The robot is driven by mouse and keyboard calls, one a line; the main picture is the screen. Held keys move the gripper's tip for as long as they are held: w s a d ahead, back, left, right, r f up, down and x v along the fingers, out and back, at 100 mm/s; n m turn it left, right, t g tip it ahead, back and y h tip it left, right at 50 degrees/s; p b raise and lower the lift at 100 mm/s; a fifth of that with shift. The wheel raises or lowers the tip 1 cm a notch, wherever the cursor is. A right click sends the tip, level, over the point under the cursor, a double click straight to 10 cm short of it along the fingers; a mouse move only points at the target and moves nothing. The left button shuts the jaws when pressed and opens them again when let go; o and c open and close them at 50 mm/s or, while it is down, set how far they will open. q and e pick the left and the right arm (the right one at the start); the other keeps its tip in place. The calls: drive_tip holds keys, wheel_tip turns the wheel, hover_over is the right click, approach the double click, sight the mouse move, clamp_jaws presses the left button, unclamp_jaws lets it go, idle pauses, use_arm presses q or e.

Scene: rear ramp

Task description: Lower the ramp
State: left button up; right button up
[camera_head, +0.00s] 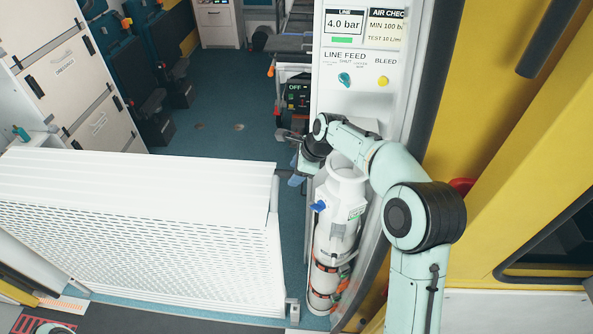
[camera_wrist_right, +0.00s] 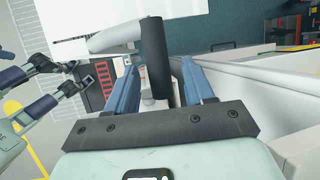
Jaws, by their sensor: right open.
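The ramp (camera_head: 150,235) is a white panel with slotted holes, standing raised across the rear opening in the head view. My right gripper (camera_head: 296,170) is at its upper right corner, beside the white post. In the right wrist view, the two blue fingers of my right gripper (camera_wrist_right: 158,80) are spread apart. A black grip (camera_wrist_right: 155,58) on a light grey lever lies between or just beyond them, with gaps at both sides. Whether a finger touches it I cannot tell. Part of my left arm shows at the wrist view's left; its gripper's state is unclear.
A white post with a line feed panel (camera_head: 360,62) stands right of the ramp. A white cylinder (camera_head: 336,220) stands below my right forearm. White cabinets (camera_head: 70,75) are at the left. The blue floor (camera_head: 235,90) behind the ramp is mostly clear.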

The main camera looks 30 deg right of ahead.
clamp_jaws()
use_arm(q)
drive_tip(key=s+f+b, duration=0.4)
drive_tip(key=f+b, duration=0.8)
drive_tip(key=f, duration=0.1)
use_arm(e)
drive_tip(key=s+a, duration=0.6)
drive_tip(key=s, duration=0.4)
drive_tip(key=s+a+f, duration=0.1)
drive_tip(key=s+a, duration=0.6)
drive_tip(key=s, duration=0.4)
drive_tip(key=s+a+f, duration=0.1)
drive_tip(key=s+a, duration=0.5)
drive_tip(key=s, duration=0.5)
drive_tip(key=shift+s+a, duration=0.15)
drive_tip(key=shift+a, duration=0.2)
use_arm(q)
drive_tip(key=shift+s, duration=0.1)
use_arm(e)
drive_tip(key=shift+c, duration=0.6)
unclamp_jaws()
drive_tip(key=shift+o, duration=0.6)
drive_tip(key=shift+w+d, duration=0.1)
drive_tip(key=shift+w, duration=0.1)
drive_tip(key=shift+r, duration=0.15)
